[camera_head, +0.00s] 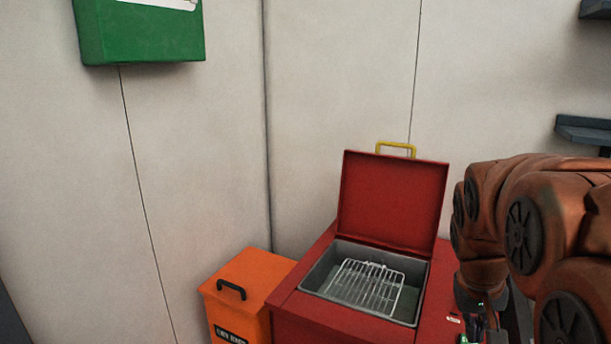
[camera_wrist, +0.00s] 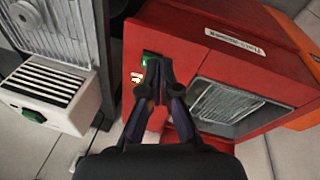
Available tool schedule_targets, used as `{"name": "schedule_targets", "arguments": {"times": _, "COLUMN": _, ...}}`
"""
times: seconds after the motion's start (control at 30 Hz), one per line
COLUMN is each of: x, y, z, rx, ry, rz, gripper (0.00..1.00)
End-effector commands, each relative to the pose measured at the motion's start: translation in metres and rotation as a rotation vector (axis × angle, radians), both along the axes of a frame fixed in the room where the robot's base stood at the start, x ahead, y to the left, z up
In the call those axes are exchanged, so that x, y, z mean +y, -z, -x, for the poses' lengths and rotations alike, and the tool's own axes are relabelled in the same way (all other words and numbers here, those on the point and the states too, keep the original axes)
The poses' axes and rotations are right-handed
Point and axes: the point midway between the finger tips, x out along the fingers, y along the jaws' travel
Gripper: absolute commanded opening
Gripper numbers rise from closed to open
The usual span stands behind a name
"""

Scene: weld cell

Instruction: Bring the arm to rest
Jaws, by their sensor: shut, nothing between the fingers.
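My gripper (camera_wrist: 157,88) is shut and empty in the wrist view. Its fingertips meet in front of the red cabinet (camera_wrist: 180,22), near a small panel with a green light (camera_wrist: 144,62). I cannot tell if they touch it. In the head view my orange arm (camera_head: 535,215) is bent at the right edge, beside the red cabinet (camera_head: 310,312). The gripper's fingers are not clearly visible there.
The cabinet's red lid (camera_head: 392,200) stands open with a yellow handle (camera_head: 396,148), showing a wire rack (camera_head: 366,286) inside. An orange bin (camera_head: 245,285) stands left of it. A green box (camera_head: 140,35) hangs on the wall. A grey-white machine (camera_wrist: 45,90) stands left in the wrist view.

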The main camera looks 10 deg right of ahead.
Motion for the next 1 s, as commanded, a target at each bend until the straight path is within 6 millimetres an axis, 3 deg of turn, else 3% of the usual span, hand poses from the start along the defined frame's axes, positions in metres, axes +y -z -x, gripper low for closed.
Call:
{"name": "schedule_targets", "arguments": {"times": 0.03, "x": 0.023, "y": 0.006, "z": 0.015, "rx": 0.019, "ry": -0.031, "rz": -0.028, "gripper": 0.00}}
{"name": "schedule_targets", "arguments": {"times": 0.2, "x": 0.086, "y": 0.031, "z": 0.070, "rx": 0.100, "ry": -0.122, "rz": -0.117, "gripper": 0.00}}
{"name": "schedule_targets", "arguments": {"times": 0.4, "x": 0.140, "y": 0.057, "z": 0.137, "rx": 0.196, "ry": -0.223, "rz": -0.197, "gripper": 0.00}}
{"name": "schedule_targets", "arguments": {"times": 0.63, "x": 0.163, "y": 0.071, "z": 0.178, "rx": 0.257, "ry": -0.281, "rz": -0.237, "gripper": 0.00}}
{"name": "schedule_targets", "arguments": {"times": 1.0, "x": 0.165, "y": 0.072, "z": 0.182, "rx": 0.262, "ry": -0.285, "rz": -0.240, "gripper": 0.00}}
